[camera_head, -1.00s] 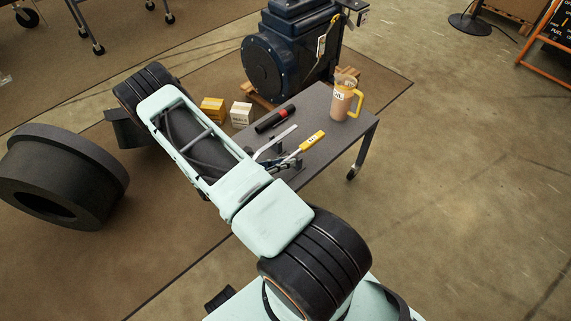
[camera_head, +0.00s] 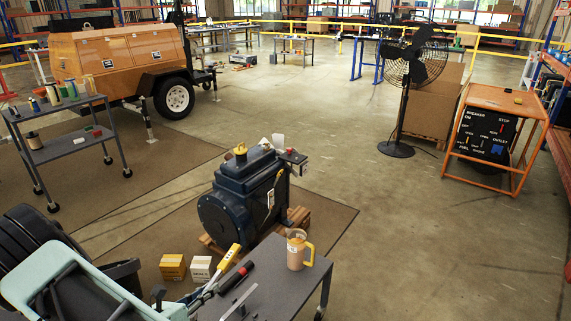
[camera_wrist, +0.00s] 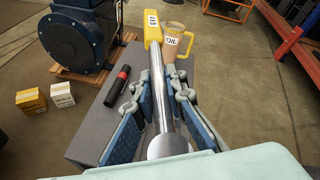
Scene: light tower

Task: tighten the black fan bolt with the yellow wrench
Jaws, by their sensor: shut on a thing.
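The yellow wrench has a yellow labelled handle (camera_head: 229,257) and a silver shaft (camera_wrist: 159,90). My gripper (camera_wrist: 160,105) is shut on its shaft, with the yellow end pointing away from the wrist. In the head view my gripper (camera_head: 203,294) is low near the left side of the small grey table, partly hidden by my arm. The wrench seems to be above the tabletop; I cannot tell the exact height. A black pedestal fan (camera_head: 412,62) stands far off at the upper right, well apart from my gripper. Its bolt is too small to make out.
The grey table (camera_head: 262,290) holds an oil jug (camera_head: 296,252) and a black-and-red flashlight (camera_head: 236,279). A dark blue engine (camera_head: 232,205) stands behind it. An orange framed panel (camera_head: 492,130) stands right of the fan. The floor between table and fan is clear.

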